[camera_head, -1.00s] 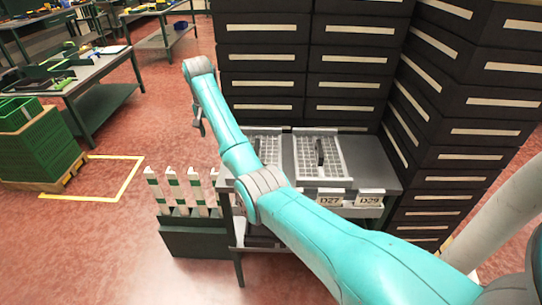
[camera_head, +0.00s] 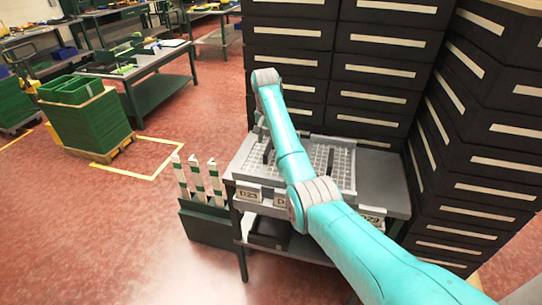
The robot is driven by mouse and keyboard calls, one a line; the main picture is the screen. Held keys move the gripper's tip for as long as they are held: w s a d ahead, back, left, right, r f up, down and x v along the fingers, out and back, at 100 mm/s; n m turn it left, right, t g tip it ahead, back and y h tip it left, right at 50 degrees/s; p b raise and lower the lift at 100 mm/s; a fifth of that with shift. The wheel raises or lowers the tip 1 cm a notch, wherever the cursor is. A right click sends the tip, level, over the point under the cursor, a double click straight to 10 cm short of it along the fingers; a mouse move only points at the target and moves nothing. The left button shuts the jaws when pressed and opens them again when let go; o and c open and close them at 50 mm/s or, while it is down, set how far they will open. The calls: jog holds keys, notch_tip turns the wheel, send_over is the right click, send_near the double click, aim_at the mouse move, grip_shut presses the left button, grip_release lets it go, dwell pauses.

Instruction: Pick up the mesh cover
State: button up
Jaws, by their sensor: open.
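Pale grid-like mesh covers lie side by side on the grey table. The left mesh cover (camera_head: 252,160) has a dark upright handle (camera_head: 268,152), partly hidden by my arm. The right mesh cover (camera_head: 342,165) shows to the right of my arm, with a dark handle (camera_head: 330,160) on it. My gripper (camera_head: 259,130) hangs below the end of my arm, at the back of the left cover near its handle. It is small and partly hidden here, open, with nothing seen in it. I cannot tell whether it touches the cover.
Tall stacks of dark drawers (camera_head: 375,70) stand behind and to the right of the table (camera_head: 385,185). A green rack with upright striped posts (camera_head: 205,220) stands at its left. Green crates (camera_head: 90,120) stand farther left. The red floor in front is clear.

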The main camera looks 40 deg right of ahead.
aim_at(269, 147)
jog(key=shift+w+d+f, duration=0.15)
jog(key=shift+d+f, duration=0.05)
jog(key=shift+f, duration=1.3)
jog(key=shift+w+d+f, duration=0.1)
jog(key=shift+d+f, duration=0.05)
jog(key=shift+f, duration=1.35)
grip_shut()
